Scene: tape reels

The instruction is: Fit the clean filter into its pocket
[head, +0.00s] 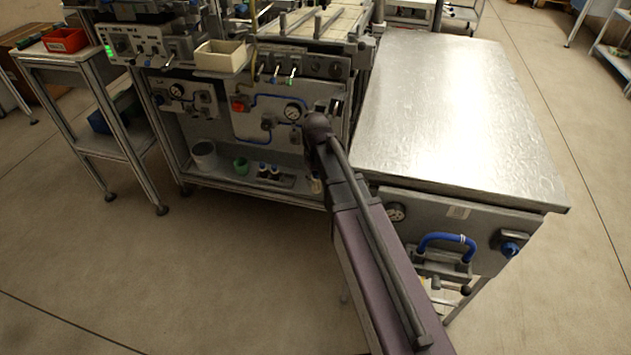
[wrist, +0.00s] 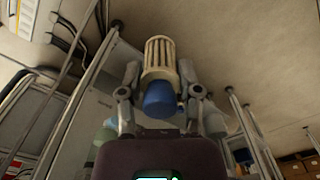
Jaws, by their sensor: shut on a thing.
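The filter (wrist: 160,58), with a cream ribbed body and a blue end (wrist: 159,99), is in the wrist view, between the two fingers of my gripper (wrist: 160,78). The gripper is shut on it, one finger on each side, and the ribbed end points away from the wrist. In the head view my arm runs up to the front of the workbench machine, and it hides the gripper and most of what is right behind it. I cannot make out the filter's pocket for certain in either view.
The machine's lower shelf (head: 228,180) holds a grey cup (head: 204,157), a green cup (head: 241,166) and small bottles. A metal-topped table (head: 450,110) stands close on the right. A side table with a red bin (head: 65,40) stands left. The floor in front is clear.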

